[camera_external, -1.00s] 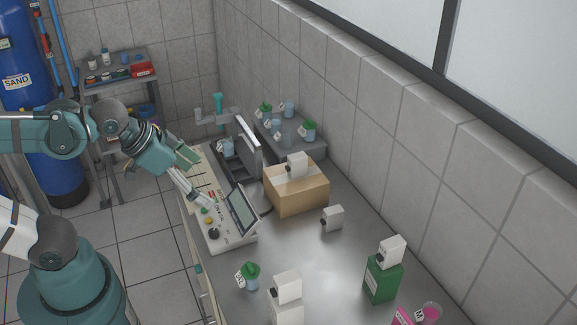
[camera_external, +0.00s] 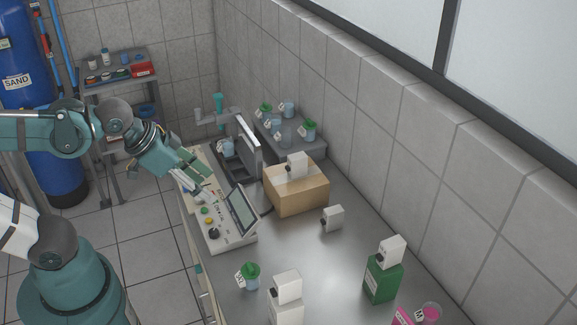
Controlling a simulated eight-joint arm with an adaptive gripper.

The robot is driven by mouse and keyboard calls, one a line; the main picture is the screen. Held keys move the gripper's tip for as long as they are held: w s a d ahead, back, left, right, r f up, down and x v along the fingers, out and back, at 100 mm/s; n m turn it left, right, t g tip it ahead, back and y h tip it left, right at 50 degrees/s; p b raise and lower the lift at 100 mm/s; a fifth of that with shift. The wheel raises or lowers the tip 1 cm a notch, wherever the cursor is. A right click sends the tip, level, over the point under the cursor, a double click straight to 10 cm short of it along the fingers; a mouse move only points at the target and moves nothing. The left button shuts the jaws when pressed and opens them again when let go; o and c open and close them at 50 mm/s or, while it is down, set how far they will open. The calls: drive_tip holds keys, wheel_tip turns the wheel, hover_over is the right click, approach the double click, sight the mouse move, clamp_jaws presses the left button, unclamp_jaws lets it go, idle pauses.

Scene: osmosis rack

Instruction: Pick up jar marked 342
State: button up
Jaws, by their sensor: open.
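My gripper (camera_external: 208,187) is open and empty, above the back end of the control panel. Small labelled jars stand in two areas, and their numbers are too small to read, so I cannot tell which is 342. One jar with a green lid and a tilted label (camera_external: 250,277) stands on the near part of the bench, well apart from my gripper. Several more stand on the raised grey shelf at the back: two with green lids, a left one (camera_external: 265,111) and a right one (camera_external: 309,130), and clear bluish ones (camera_external: 288,109). Another bluish jar (camera_external: 228,147) sits in the dark open device.
The control panel (camera_external: 212,220) with its tilted screen (camera_external: 240,212) lies below my gripper.

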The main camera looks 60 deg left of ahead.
drive_tip(key=m, duration=0.1)
drive_tip(key=m+g+h+p, duration=0.2)
drive_tip(key=m+g+h, duration=0.3)
drive_tip(key=m, duration=0.9)
approach(249, 264)
drive_tip(key=w+d+g+y, duration=0.1)
drive_tip(key=w, duration=0.1)
drive_tip(key=shift+s+d+f+m+g, duration=0.1)
drive_tip(key=shift+d+f+m+g, duration=0.15)
drive_tip(key=shift+f+m, duration=0.35)
drive_tip(key=shift+s+d+f+m+g, duration=0.15)
drive_tip(key=shift+d+f+m, duration=0.3)
drive_tip(key=shift+f, duration=0.3)
drive_tip(key=shift+a, duration=0.1)
drive_tip(key=shift+f, duration=0.1)
drive_tip(key=shift+x, duration=1.2)
drive_tip(key=shift+b+x, duration=0.55)
drive_tip(key=shift+x, duration=2.05)
